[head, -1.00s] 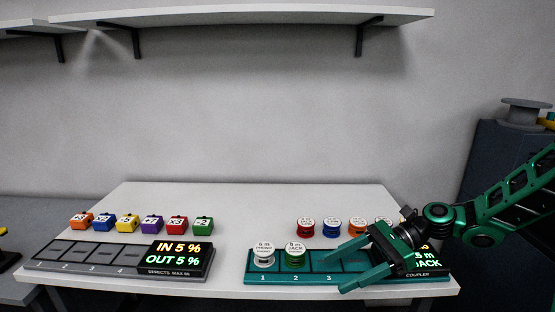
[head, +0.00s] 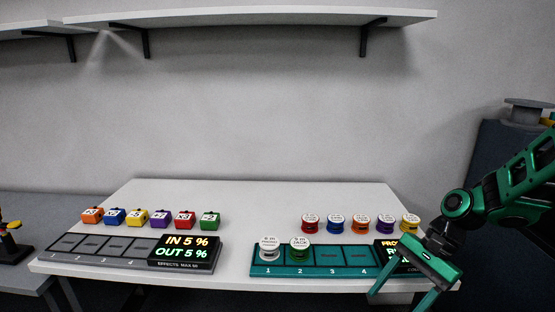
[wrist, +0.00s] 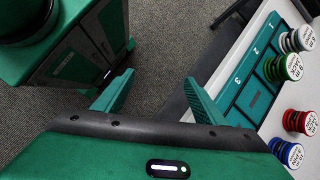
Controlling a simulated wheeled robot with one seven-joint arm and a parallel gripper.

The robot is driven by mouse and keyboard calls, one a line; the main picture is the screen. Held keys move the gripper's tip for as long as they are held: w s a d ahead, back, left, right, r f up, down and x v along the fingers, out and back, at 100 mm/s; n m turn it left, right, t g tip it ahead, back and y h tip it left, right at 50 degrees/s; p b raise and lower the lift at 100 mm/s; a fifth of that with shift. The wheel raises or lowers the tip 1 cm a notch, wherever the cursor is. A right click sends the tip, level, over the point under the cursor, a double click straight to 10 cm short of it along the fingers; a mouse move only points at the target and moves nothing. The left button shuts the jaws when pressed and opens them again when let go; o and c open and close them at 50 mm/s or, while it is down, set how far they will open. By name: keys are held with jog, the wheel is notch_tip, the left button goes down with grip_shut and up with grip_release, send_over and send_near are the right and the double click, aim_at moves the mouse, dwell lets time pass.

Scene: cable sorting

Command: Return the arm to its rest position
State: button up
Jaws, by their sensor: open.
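My gripper (head: 402,298) is open and empty at the right front of the table in the head view. Its fingers point down past the right end of the teal coupler board (head: 313,270) and partly hide that board's display (head: 388,250). In the wrist view my gripper (wrist: 160,92) has its two green fingers wide apart, with carpet between them. A white spool (head: 268,248) stands in slot 1 of the coupler board and a green spool (head: 300,250) in slot 2. Slots 3 and 4 are empty.
Behind the coupler board stand red (head: 310,224), blue (head: 336,225), orange (head: 361,225), purple (head: 385,224) and yellow (head: 410,224) spools. Several coloured cubes (head: 137,218) stand behind the grey effects board (head: 100,261) at the left. A wall shelf (head: 250,19) hangs above. The table's back (head: 265,195) is clear.

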jog(key=s+d+r+n+h, duration=0.2)
jog(key=s+d+r+h, duration=0.1)
jog(key=s+d, duration=0.4)
jog(key=s+d+r+n+t+h, duration=0.1)
jog(key=s+d+r+n+h, duration=0.1)
jog(key=s+d, duration=0.6)
notch_tip(320, 180, up, 3)
jog(key=shift+s+f+n+t+h, duration=0.15)
jog(key=shift+s+n+t+h, duration=0.2)
jog(key=shift+s+n, duration=0.45)
